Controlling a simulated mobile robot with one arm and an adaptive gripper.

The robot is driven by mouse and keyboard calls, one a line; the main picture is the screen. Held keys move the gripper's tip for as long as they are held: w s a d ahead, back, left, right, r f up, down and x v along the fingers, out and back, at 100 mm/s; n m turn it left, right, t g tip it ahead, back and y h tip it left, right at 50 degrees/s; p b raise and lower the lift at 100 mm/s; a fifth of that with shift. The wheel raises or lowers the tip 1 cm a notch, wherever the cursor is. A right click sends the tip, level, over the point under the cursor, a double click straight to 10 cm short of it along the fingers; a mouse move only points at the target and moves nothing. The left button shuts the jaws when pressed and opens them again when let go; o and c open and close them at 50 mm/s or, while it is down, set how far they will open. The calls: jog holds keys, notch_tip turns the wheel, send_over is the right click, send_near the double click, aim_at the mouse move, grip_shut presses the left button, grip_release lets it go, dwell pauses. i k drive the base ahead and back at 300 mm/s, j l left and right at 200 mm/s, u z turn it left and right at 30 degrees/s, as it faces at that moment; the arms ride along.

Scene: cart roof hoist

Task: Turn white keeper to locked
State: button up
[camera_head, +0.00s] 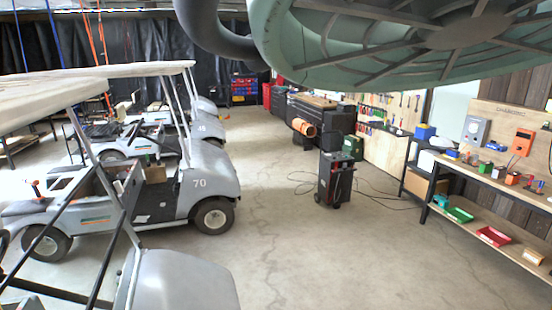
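I cannot make out a white keeper anywhere in the head view. My gripper is not in view either. Several grey golf carts with pale roofs stand along the left side. The cart numbered 70 (212,178) is the clearest, with its roof (150,69) on slanted posts. Another cart roof (40,95) reaches in at the left edge. Orange straps (102,38) and blue straps (52,30) hang down near the back left.
A large pale green round frame (385,45) hangs across the top right. A dark wheeled machine (335,178) stands mid-floor, cables trailing right. A workbench (490,185) with tools and bins lines the right wall. The concrete floor (270,235) between is mostly clear.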

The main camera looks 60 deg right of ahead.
aim_at(116, 185)
jog(key=i+l+z, duration=0.2)
jog(key=i+l, duration=0.2)
jog(key=i+l+z, duration=0.15)
jog(key=i+l, duration=0.3)
jog(key=i+l+z, duration=0.2)
jog(key=i+l, duration=0.25)
jog(key=i+l+z, duration=0.2)
jog(key=i, duration=0.25)
jog(key=i+l+z, duration=0.2)
jog(key=i, duration=0.3)
jog(key=i+l+z, duration=0.15)
jog(key=i, duration=0.35)
jog(key=l, duration=0.1)
